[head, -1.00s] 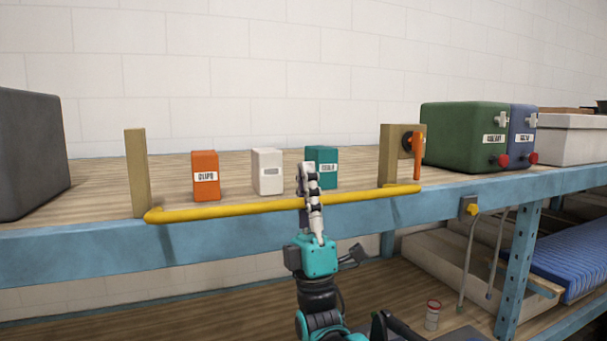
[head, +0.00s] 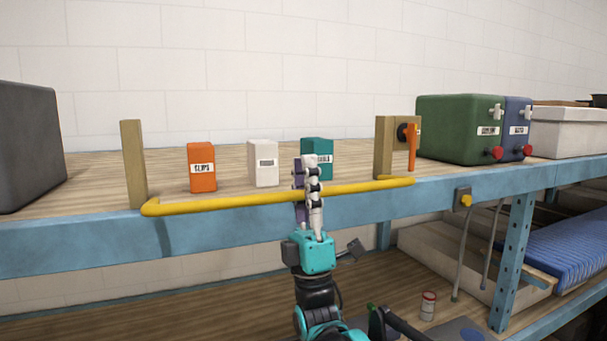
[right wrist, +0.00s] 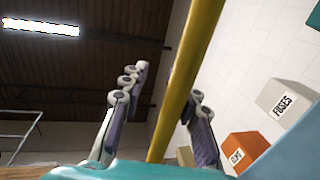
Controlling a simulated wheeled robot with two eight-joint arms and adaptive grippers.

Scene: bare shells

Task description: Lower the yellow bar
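The yellow bar (head: 235,200) runs level along the front edge of the shelf, between a wooden post (head: 133,165) at left and a wooden block (head: 391,150) at right. An orange lever (head: 411,147) hangs upright on that block. My right gripper (head: 308,178) reaches up from below to the middle of the bar. In the right wrist view, the bar (right wrist: 185,80) passes between the two fingers, with a clear gap to the left finger; the right finger is close beside it. The gripper is open around the bar. My left gripper is not in view.
Behind the bar stand an orange box (head: 202,168), a white box (head: 263,163) and a teal box (head: 317,150). A green case (head: 455,130) and a blue case (head: 517,130) stand at right, a dark case (head: 27,145) at left. The blue shelf edge (head: 80,245) lies below the bar.

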